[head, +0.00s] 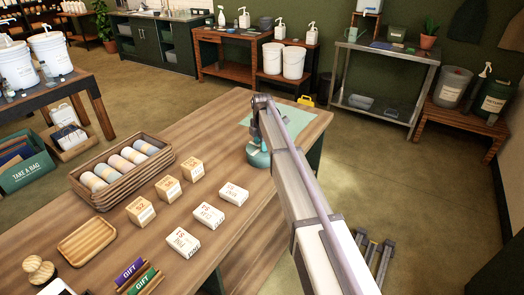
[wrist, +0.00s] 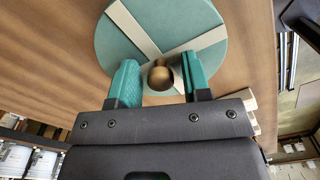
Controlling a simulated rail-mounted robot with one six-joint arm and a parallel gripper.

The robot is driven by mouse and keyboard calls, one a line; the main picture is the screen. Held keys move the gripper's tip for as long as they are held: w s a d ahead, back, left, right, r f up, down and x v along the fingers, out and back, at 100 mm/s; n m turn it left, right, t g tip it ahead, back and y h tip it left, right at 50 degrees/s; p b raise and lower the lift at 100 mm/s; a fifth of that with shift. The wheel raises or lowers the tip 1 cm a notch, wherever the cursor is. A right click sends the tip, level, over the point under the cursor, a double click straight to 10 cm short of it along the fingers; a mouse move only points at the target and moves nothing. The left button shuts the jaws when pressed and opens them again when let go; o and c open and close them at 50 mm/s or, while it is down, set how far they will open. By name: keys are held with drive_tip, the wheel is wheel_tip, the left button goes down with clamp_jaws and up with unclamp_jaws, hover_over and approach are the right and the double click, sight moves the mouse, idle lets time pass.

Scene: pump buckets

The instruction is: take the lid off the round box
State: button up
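The round box is teal, and in the head view its side (head: 258,158) shows on the wooden table, partly behind my arm. In the wrist view its round lid (wrist: 120,40) fills the top middle, with cream ribbon bands crossing it and a round brown knob (wrist: 160,75) on top. My gripper (wrist: 160,78) has its two teal fingers on either side of the knob, with a small gap showing on each side. The fingers are open and hold nothing. In the head view my gripper (head: 257,137) is over the box, its fingers hard to make out.
A pale green mat (head: 290,118) lies at the table's far right corner. Small wooden blocks (head: 168,188) and white cartons (head: 207,215) stand left of my arm. Farther left are a crate of rolls (head: 103,200) and a wooden tray (head: 87,240). Bare tabletop lies behind the crate.

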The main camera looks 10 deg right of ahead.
drive_tip(key=c, duration=0.8)
drive_tip(key=shift+o, duration=0.2)
drive_tip(key=shift+r, duration=0.15)
